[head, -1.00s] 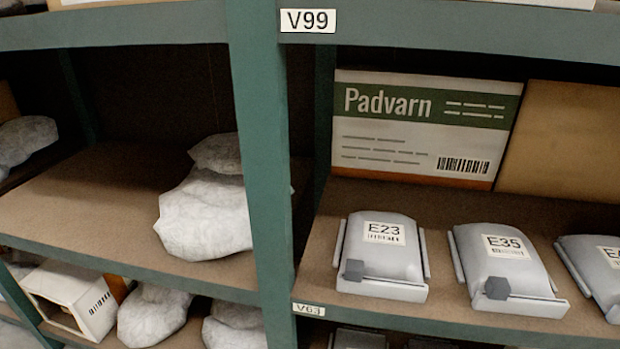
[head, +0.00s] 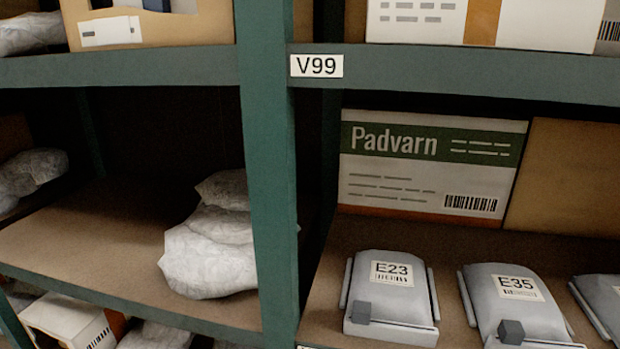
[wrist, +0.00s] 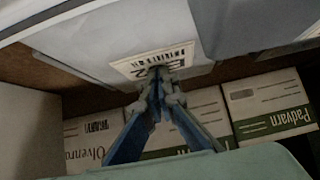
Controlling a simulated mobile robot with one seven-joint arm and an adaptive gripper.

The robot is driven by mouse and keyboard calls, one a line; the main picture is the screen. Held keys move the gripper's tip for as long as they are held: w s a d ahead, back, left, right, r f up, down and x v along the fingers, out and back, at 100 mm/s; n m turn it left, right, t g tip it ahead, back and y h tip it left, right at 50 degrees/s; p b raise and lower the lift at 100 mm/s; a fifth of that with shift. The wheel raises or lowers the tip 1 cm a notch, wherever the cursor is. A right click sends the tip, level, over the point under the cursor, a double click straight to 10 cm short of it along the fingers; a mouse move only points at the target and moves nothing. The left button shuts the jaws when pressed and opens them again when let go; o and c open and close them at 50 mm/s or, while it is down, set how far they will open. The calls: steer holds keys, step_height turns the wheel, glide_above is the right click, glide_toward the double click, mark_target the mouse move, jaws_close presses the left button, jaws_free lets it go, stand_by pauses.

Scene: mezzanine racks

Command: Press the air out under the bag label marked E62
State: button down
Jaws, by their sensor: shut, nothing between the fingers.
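In the wrist view my gripper (wrist: 160,76) is shut, its blue fingers together and empty. Its tips overlap the lower edge of a white label (wrist: 135,65) on a pale grey bag (wrist: 110,30). The label's code is upside down and partly covered by the fingertips, so I cannot read it fully. Whether the tips touch it I cannot tell. In the head view, grey bags in holders carry the labels E23 (head: 391,273) and E35 (head: 518,287). A third bag (head: 602,294) is cut off at the right edge. No label there reads E62. My gripper is outside the head view.
A green upright (head: 266,170) and a shelf beam marked V99 (head: 450,75) frame the bay. A Padvarn box (head: 400,205) stands behind the bags. Crumpled pale parcels (head: 208,255) lie left of the upright. More boxes (wrist: 270,105) stand near the fingers in the wrist view.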

steer(key=shift+r+p, duration=2.25)
steer(key=shift+r, duration=0.8)
steer(key=shift+f, duration=0.1)
